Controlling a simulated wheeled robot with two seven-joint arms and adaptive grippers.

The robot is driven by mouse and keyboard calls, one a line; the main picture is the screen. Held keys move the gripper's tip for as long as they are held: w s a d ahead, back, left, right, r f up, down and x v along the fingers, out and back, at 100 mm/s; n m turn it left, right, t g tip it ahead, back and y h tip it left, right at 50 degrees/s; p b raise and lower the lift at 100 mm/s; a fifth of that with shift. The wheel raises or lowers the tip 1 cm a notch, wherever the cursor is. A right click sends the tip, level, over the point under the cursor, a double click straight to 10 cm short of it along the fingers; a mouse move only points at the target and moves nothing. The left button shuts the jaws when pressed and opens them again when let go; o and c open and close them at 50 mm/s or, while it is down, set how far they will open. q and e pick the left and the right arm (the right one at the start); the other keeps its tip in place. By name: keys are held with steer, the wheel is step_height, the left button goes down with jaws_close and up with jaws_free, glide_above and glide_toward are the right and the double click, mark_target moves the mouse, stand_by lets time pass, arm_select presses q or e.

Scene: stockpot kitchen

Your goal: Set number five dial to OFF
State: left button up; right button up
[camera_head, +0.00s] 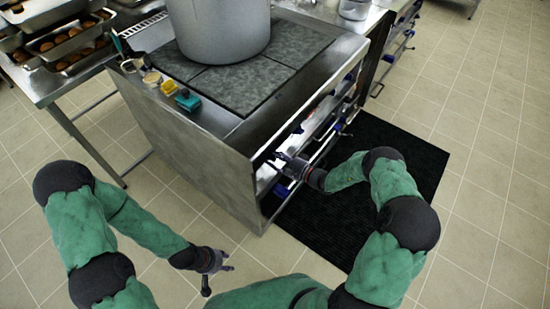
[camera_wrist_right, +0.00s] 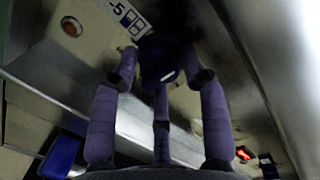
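The number five dial (camera_wrist_right: 164,60) is a dark blue knob in the right wrist view, beside a label (camera_wrist_right: 128,17) reading 5. My right gripper (camera_wrist_right: 162,72) has its fingers around the dial, tips bent in on both sides. Whether they press on it is too dark to tell. In the head view my right gripper (camera_head: 281,164) is at the stove's front panel, and the dial itself is hidden there. My left gripper (camera_head: 222,270) hangs empty over the floor with its fingers spread.
The stove (camera_head: 210,130) carries a large grey stockpot (camera_head: 222,30) on its dark top. A steel table (camera_head: 45,85) with trays of brown food stands at the left. A black mat (camera_head: 400,150) lies before the stove.

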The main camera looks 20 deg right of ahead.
steer(key=shift+o, duration=0.7)
steer(key=shift+d, duration=0.1)
steer(key=v, duration=1.1)
steer(key=shift+s+d, duration=0.2)
steer(key=shift+s, duration=0.2)
